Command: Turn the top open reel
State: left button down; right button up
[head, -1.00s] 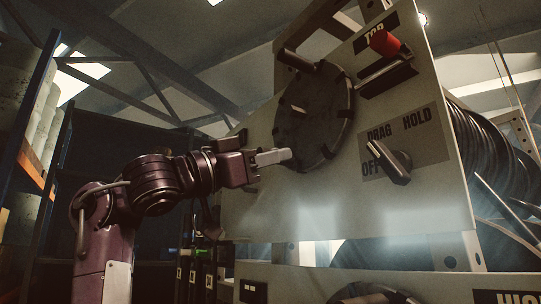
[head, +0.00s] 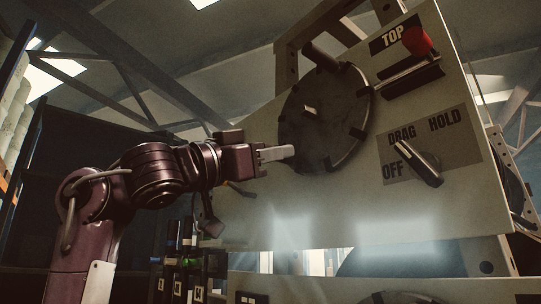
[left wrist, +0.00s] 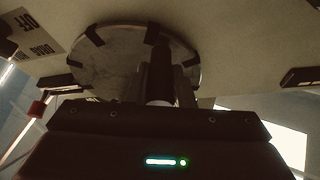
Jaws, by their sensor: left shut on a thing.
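The top reel's round dark handwheel (head: 325,118) is on the sloping pale panel, with short dark tabs around its rim and a dark cylinder sticking out at its upper edge. It also shows in the left wrist view (left wrist: 110,68). My left gripper (head: 290,152) is at the wheel's lower left rim, its light fingers shut on a part of the wheel. A "TOP" label (head: 393,36) is above right. My right gripper is not in view.
A red-knobbed lever (head: 417,41) is right of the wheel. A dark drag selector knob (head: 420,163) is below it on an "OFF DRAG HOLD" plate. A second panel (head: 300,285) is below. Shelving stands at the left.

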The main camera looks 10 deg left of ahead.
pick_arm(q)
jog(key=c, duration=1.6)
grip_release()
jog(key=shift+r, duration=0.1)
jog(key=o, duration=0.3)
jog(key=shift+f, duration=0.25)
jog(key=b+v, duration=0.5)
jog(key=v, duration=0.2)
jog(key=shift+s+a, duration=0.2)
